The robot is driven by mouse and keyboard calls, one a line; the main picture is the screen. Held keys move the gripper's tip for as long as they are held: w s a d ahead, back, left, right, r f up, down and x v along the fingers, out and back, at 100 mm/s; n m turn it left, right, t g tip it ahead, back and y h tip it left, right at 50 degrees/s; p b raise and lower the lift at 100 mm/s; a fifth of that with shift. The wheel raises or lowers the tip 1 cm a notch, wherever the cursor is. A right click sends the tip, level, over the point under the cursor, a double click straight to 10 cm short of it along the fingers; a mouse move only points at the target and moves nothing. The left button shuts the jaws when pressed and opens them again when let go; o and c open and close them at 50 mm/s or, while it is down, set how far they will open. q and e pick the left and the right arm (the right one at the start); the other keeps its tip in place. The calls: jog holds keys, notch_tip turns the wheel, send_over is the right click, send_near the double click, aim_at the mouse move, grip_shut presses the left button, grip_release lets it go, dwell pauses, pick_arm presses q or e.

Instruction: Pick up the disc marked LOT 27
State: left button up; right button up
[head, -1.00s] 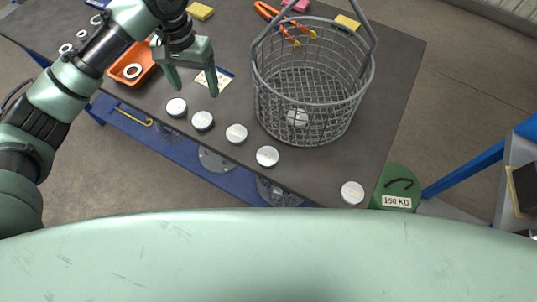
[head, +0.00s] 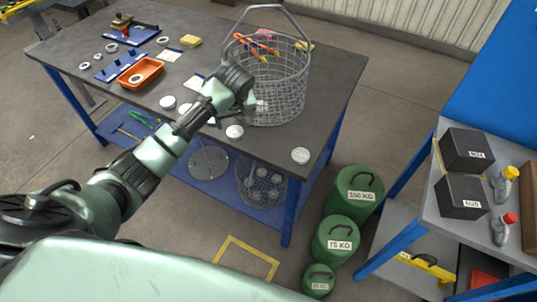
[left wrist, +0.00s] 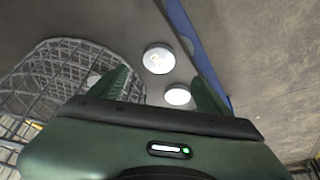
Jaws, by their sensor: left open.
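Several pale round discs lie in a loose row along the near edge of the dark table, among them one on the left (head: 167,102), one near the basket (head: 234,131) and one at the right corner (head: 300,155). Their markings are too small to read, so I cannot tell which is LOT 27. My left gripper (head: 238,90) is over the table in front of the wire basket; the arm hides its fingers in the head view. In the left wrist view its fingers (left wrist: 160,78) are apart and empty, with a farther disc (left wrist: 158,58) and a nearer disc (left wrist: 177,95) showing between them.
The wire basket (head: 283,100) with a raised handle stands close beside my left gripper. An orange tray (head: 142,73) and blue boards are farther left on the table. Green weights (head: 354,192) stand on the floor to the right, near a side bench with dark blocks (head: 468,149).

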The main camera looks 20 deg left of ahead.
aim_at(235, 131)
pick_arm(q)
jog(key=p+x, duration=0.1)
jog(key=x, duration=0.4)
jog(key=shift+w+a+f, duration=0.1)
jog(key=shift+w+a, duration=0.1)
jog(key=shift+w, duration=0.05)
notch_tip(235, 131, down, 2)
jog(key=shift+w+f+p, duration=0.1)
jog(key=shift+w+p, duration=0.05)
jog(key=shift+p, duration=0.15)
jog(key=shift+w+a+f, duration=0.1)
jog(key=shift+f, duration=0.45)
jog(key=shift+w+a+f, duration=0.1)
jog(key=shift+w+f, duration=0.05)
jog(key=c, duration=0.7)
grip_shut()
pick_arm(e)
jog(key=w+r, duration=0.1)
jog(key=w+a+r, duration=0.1)
jog(key=w, duration=0.1)
jog(key=shift+w, duration=0.2)
